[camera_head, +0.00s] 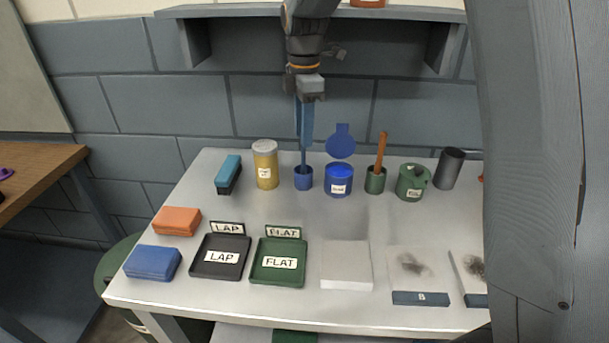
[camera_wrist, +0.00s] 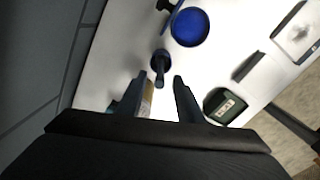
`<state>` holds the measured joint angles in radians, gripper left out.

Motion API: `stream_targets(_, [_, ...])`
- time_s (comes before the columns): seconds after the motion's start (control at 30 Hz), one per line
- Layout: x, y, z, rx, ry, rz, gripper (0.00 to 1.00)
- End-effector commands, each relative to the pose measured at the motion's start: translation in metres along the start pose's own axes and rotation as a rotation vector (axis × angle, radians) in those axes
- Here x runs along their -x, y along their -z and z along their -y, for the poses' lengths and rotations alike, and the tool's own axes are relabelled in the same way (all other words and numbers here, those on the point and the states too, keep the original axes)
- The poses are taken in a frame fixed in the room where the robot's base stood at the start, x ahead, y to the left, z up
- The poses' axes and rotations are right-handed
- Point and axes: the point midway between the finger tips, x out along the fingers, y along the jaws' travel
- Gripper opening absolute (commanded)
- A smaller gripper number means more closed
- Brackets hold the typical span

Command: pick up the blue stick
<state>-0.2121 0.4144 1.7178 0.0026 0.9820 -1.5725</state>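In the wrist view my gripper (camera_wrist: 159,77) is open, with a gap to the stick on both sides. I cannot tell how far the stick's top reaches between the fingers.
A yellow jar (camera_head: 265,168) stands left of the cup. Trays labelled LAP (camera_head: 232,269) and FLAT (camera_head: 263,274) lie in front. The table between is clear.

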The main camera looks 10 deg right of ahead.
Motion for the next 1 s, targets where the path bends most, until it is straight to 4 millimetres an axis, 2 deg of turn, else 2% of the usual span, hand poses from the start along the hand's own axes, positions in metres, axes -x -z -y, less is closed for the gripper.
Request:
stream_targets(0.17, [-0.008, 0.004, -0.001, 0.066, 0.031, 0.001, 0.33])
stream_targets(0.43, [-0.034, 0.003, 0.001, 0.066, 0.031, 0.001, 0.33])
stream_targets(0.73, [-0.073, 0.001, 0.001, 0.065, 0.03, 0.001, 0.33])
stream_targets(1.0, [-0.079, 0.001, 0.001, 0.065, 0.027, 0.001, 0.33])
